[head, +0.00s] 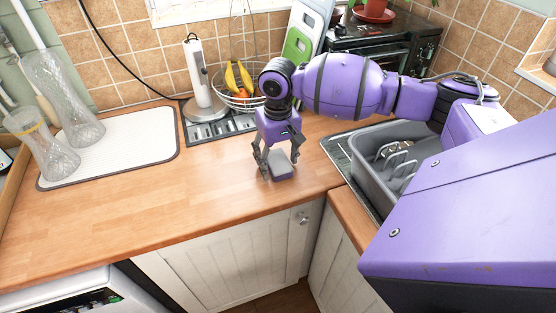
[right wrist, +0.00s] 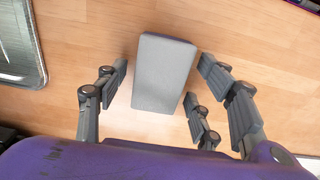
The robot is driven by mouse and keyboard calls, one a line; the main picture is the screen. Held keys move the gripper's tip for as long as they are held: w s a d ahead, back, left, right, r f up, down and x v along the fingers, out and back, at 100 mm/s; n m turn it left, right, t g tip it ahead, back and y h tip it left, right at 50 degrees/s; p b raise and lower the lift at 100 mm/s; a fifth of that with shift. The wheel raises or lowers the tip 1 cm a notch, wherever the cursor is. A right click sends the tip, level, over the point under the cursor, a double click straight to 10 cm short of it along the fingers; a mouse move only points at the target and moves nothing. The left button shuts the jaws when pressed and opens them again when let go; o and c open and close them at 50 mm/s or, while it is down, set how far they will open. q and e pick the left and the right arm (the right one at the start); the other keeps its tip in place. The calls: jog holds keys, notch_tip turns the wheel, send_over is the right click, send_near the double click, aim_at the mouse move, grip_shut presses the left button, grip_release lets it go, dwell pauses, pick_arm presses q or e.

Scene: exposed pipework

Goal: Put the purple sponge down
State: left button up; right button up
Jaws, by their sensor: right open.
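The purple sponge (head: 281,165) has a grey top and a purple side, and is on the wooden counter (head: 130,215) near its front edge. It also shows in the right wrist view (right wrist: 164,73), where its grey face fills the space between the fingers. My right gripper (head: 278,170) is above and around the sponge, pointing down. In the right wrist view its fingers (right wrist: 160,100) are spread, with gaps on both sides of the sponge. My left gripper is in neither view.
A grey dish rack (head: 365,165) stands on the metal drainer to the right, also seen as a metal edge (right wrist: 20,45) in the right wrist view. Behind are a fruit basket (head: 240,98) and paper towel holder (head: 199,80). The front left counter is clear.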

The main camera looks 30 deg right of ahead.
aim_at(278, 160)
notch_tip(278, 160, up, 12)
jog(key=shift+p, duration=0.35)
jog(key=shift+f, duration=0.1)
dwell(0.4)
